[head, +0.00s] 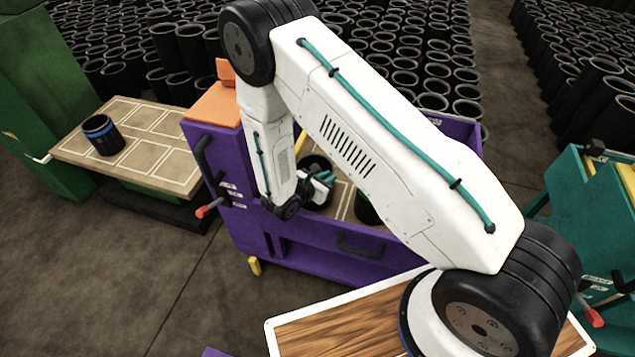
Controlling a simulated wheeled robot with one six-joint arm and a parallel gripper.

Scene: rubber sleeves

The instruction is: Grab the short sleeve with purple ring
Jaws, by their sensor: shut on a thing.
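My gripper (323,180) is at the purple cart, partly hidden behind my white arm. It is shut on a black sleeve (312,163), whose open rim shows beside it. I cannot make out a purple ring on this sleeve, nor its full height. Another black sleeve (367,210) stands to the right on the cart's top, mostly hidden by my arm.
The purple cart (315,250) has raised sides and an orange top piece (213,104). A blue-ringed black sleeve (103,135) stands on a marked board (150,147) at left. Many black sleeves fill the back. A teal cart (585,215) stands at right.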

